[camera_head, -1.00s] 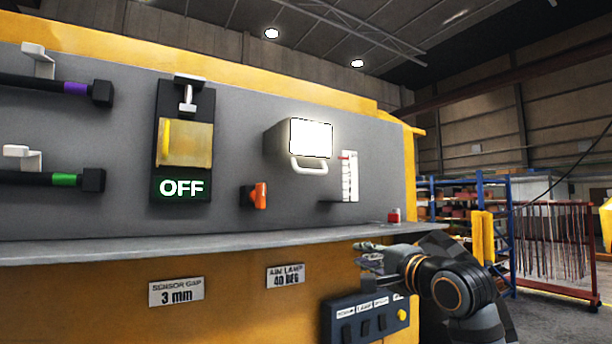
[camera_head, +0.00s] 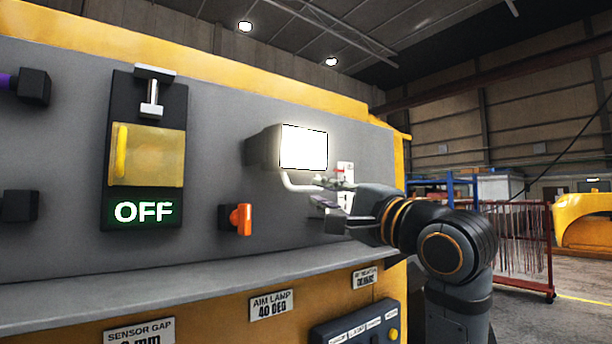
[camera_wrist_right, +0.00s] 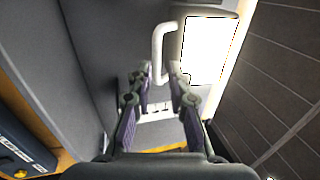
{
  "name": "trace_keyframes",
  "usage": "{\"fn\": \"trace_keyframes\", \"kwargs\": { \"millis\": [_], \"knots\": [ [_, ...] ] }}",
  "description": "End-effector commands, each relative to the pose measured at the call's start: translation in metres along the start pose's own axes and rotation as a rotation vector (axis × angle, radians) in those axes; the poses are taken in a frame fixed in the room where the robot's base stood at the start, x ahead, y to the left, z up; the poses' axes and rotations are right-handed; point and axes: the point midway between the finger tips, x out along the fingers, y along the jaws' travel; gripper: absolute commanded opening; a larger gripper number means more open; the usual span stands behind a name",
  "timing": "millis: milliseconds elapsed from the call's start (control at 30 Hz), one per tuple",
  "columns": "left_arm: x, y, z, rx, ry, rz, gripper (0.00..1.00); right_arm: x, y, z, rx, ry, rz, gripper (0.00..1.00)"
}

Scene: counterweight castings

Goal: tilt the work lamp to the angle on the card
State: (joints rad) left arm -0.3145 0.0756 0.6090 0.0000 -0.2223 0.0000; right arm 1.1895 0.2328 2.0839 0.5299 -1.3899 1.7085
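The work lamp (camera_head: 262,149) is a grey box on the panel with a bright white face and a pale handle (camera_head: 300,186) below it. The lamp face (camera_wrist_right: 209,50) and handle (camera_wrist_right: 157,45) also show in the right wrist view. The card (camera_head: 271,305) reads "AIM LAMP 40 DEG". My right gripper (camera_head: 326,190) is at the lamp's lower right, beside the handle. In the right wrist view its fingers (camera_wrist_right: 157,72) are apart, with the handle's lower part around the gap; contact cannot be told. The white scale (camera_head: 346,171) is partly hidden by this gripper. My left gripper is out of view.
An orange knob (camera_head: 241,219) sits left of the lamp, and a switch with a yellow cover (camera_head: 147,156) over an "OFF" sign is further left. A grey ledge (camera_head: 180,283) runs below. A dark button box (camera_head: 357,326) is under it.

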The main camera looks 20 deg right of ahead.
Motion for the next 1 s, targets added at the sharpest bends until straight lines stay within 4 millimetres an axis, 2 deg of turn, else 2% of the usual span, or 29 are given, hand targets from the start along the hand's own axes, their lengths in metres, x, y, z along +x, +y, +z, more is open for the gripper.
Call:
{"fn": "trace_keyframes", "kwargs": {
  "millis": [33,100,300,433,600,633,767,1000],
  "knots": [
    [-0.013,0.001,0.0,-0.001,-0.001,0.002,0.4,0.014,-0.005,0.001,0.007,-0.004,0.004,0.19],
    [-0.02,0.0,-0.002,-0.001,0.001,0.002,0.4,0.027,-0.004,0.001,0.006,-0.004,0.004,0.19],
    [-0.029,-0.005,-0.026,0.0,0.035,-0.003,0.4,0.05,-0.001,0.0,0.002,0.0,0.003,0.19],
    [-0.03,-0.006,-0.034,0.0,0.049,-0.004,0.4,0.054,0.0,0.0,0.0,0.001,0.001,0.19],
    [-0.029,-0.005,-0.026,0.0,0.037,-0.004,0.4,0.053,0.001,0.0,-0.001,0.001,0.001,0.19],
    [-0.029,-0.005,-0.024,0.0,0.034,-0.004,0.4,0.053,0.001,0.0,-0.001,0.001,0.001,0.17],
    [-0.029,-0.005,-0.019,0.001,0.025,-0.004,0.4,0.053,0.001,0.0,0.0,0.001,0.001,0.0],
    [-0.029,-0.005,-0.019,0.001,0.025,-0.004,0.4,0.053,0.001,0.0,0.0,0.0,0.002,0.0]
  ]
}}
